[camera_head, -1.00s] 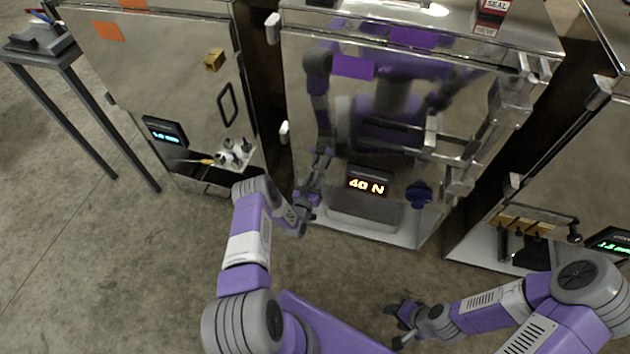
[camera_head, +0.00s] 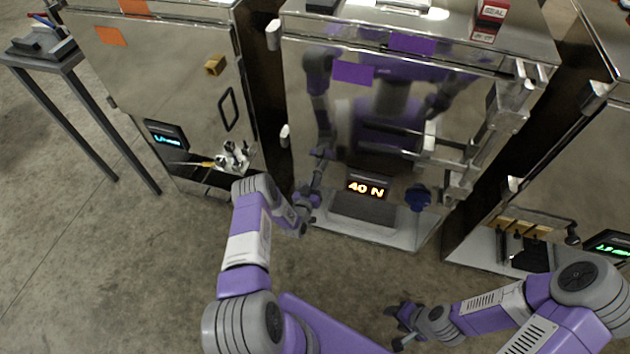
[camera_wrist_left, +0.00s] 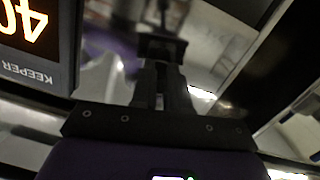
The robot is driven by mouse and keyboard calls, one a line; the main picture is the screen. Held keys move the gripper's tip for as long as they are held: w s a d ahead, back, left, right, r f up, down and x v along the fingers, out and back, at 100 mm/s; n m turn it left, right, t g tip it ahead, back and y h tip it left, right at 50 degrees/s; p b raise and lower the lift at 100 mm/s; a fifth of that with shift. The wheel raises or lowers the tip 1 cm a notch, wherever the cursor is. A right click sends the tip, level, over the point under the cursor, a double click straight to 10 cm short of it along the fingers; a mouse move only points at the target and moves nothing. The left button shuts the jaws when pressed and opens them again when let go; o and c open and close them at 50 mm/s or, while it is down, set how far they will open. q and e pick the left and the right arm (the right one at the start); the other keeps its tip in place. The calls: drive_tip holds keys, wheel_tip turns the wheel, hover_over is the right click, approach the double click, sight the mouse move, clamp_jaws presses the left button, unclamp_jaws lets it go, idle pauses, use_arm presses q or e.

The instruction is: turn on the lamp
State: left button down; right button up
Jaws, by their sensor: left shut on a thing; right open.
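No lamp can be made out for certain in either view. My left gripper (camera_head: 308,197) is at the lower left of the middle trailer's metal door (camera_head: 330,110), left of the display reading "40 N" (camera_head: 367,188). In the left wrist view its fingers (camera_wrist_left: 160,75) are close together on a small dark part, too dim to name. The display (camera_wrist_left: 30,32), with a KEEPER label under it, stands beside them at left. My right gripper (camera_head: 400,322) is open and empty, low over the floor, away from the trailers.
A blue knob (camera_head: 418,197) sits right of the display. Another trailer (camera_head: 590,170) stands right.

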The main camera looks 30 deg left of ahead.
use_arm(q)
drive_tip(key=g+p, duration=0.1)
drive_tip(key=r+g+p, duration=0.1)
drive_tip(key=p, duration=0.1)
drive_tip(key=shift+r+g+h, duration=0.25)
drive_tip(key=shift+g+h, duration=0.05)
drive_tip(key=shift+g, duration=0.1)
drive_tip(key=shift+r+g+p, duration=0.2)
drive_tip(key=shift+g+p, duration=0.1)
drive_tip(key=shift+g, duration=0.4)
drive_tip(key=shift+r+g+h+p, duration=0.1)
drive_tip(key=shift+g+h+p, duration=0.25)
drive_tip(key=shift+g, duration=0.65)
drive_tip(key=c, duration=1.1)
unclamp_jaws()
